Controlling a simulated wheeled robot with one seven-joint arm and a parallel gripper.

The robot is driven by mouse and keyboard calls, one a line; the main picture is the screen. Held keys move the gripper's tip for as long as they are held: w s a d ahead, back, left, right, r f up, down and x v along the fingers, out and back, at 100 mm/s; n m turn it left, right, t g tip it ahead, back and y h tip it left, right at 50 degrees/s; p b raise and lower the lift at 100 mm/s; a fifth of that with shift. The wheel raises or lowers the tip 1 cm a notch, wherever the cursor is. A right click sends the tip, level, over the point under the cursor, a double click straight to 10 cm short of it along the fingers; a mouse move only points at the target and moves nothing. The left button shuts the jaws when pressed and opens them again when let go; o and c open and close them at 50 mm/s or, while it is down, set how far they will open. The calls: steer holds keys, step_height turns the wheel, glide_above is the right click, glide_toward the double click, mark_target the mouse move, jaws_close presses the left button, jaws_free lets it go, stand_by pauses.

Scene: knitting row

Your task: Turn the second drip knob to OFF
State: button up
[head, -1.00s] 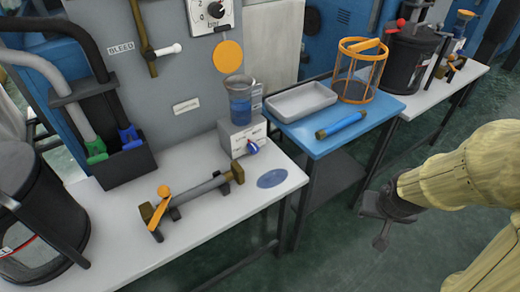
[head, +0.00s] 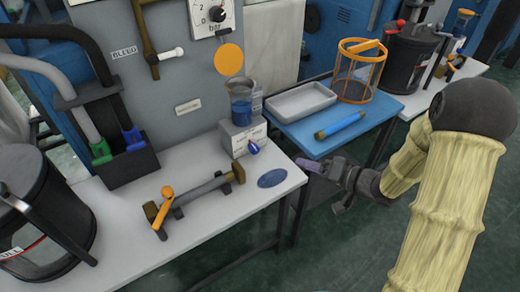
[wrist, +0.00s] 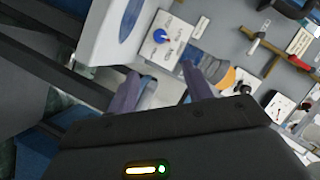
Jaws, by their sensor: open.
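A blue drip knob (head: 253,148) sits on the front of a light grey box (head: 241,138) at the right end of the near white bench. A beaker of blue liquid (head: 241,109) stands on top of the box. In the wrist view the knob (wrist: 159,36) shows on its pale labelled face, beyond the fingers. The labels are too small to read surely, so I cannot tell its setting. My gripper (head: 313,167) is open and empty, right of the knob and apart from it. Another beaker unit (head: 463,22) stands far right; its knob is not clear.
A blue oval (head: 272,178) lies on the white bench before the box. An orange-handled valve pipe (head: 190,195) lies left. The aisle floor is open.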

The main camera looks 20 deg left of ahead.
mark_target(258, 150)
steer(key=shift+a, duration=0.1)
steer(key=b+x, duration=0.4)
steer(key=x, duration=1.3)
steer(key=shift+a, duration=0.1)
steer(key=c, duration=1)
steer(key=shift+o, duration=0.2)
